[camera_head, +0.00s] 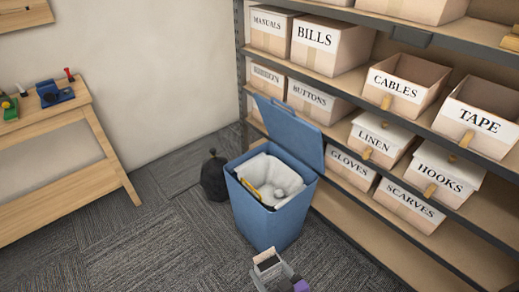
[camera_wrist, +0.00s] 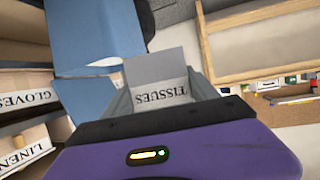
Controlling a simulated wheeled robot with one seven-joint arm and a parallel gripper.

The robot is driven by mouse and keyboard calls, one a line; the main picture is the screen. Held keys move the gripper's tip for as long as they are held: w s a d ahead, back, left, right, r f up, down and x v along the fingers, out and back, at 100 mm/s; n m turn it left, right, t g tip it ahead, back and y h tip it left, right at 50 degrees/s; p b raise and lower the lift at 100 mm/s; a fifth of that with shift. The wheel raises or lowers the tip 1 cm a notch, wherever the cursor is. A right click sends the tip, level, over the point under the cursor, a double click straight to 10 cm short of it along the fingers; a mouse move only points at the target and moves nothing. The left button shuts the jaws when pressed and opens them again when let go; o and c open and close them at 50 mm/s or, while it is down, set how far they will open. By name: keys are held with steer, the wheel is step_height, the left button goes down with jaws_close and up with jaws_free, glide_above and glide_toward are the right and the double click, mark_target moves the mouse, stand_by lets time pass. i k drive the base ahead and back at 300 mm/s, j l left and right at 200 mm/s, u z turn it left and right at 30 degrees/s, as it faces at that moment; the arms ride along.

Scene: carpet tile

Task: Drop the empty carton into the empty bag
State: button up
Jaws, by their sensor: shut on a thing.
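My gripper (camera_head: 275,271) is at the bottom middle of the head view, in front of the blue bin. It is shut on a small grey-white carton (camera_head: 267,263). In the wrist view the carton (camera_wrist: 156,70) sits between the two fingers, with the word TISSUES upside down. A pale bag (camera_head: 282,173) lines the open blue bin (camera_head: 268,225). A yellow item (camera_head: 251,190) shows at the bag's left inner side; the bag's bottom is partly hidden. The carton is apart from the bin, nearer to me.
The bin's lid (camera_head: 289,130) stands raised at its back right. A black tied bag (camera_head: 214,176) is on the carpet left of the bin. Shelves with labelled boxes (camera_head: 399,205) stand close on the right. A wooden table (camera_head: 45,125) is at the left, with open carpet between.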

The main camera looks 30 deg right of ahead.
mark_target(269, 187)
steer(key=i+z, duration=0.1)
steer(key=i, duration=0.65)
steer(key=i+j, duration=0.15)
steer(key=i, duration=0.6)
steer(key=i+z, duration=0.2)
